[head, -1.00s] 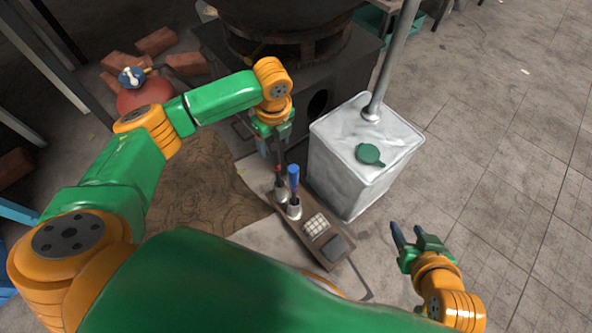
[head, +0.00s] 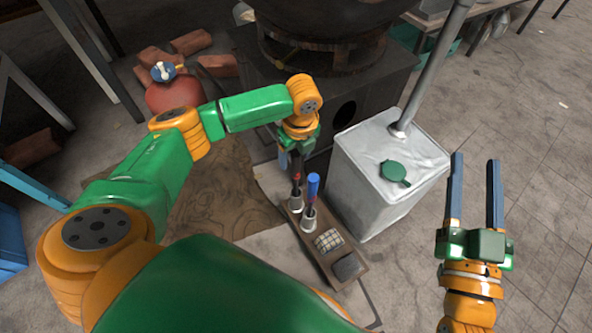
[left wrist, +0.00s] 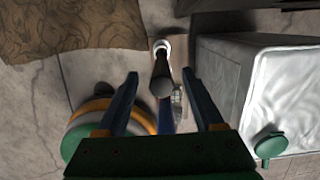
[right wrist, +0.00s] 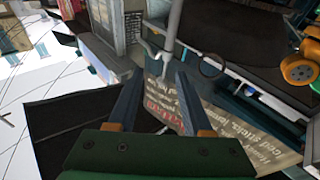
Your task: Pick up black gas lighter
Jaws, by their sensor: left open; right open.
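The black gas lighter (head: 297,182) stands upright at the back end of a narrow wooden board (head: 333,278), its upper part partly hidden by my left gripper. My left gripper (head: 291,164) is open and points down at the lighter's top. In the left wrist view the lighter's dark round end (left wrist: 161,86) lies between the spread fingers, with a visible gap on each side. My right gripper (head: 475,160) is open and empty, fingers pointing up the picture, to the right of the white metal can.
A blue-handled tool (head: 313,188) stands in a holder close beside the lighter. The white can (head: 385,185) with a green cap is just right of the board. A dark stove (head: 345,85) stands behind. A red gas cylinder (head: 175,95) is at left. Floor at right is clear.

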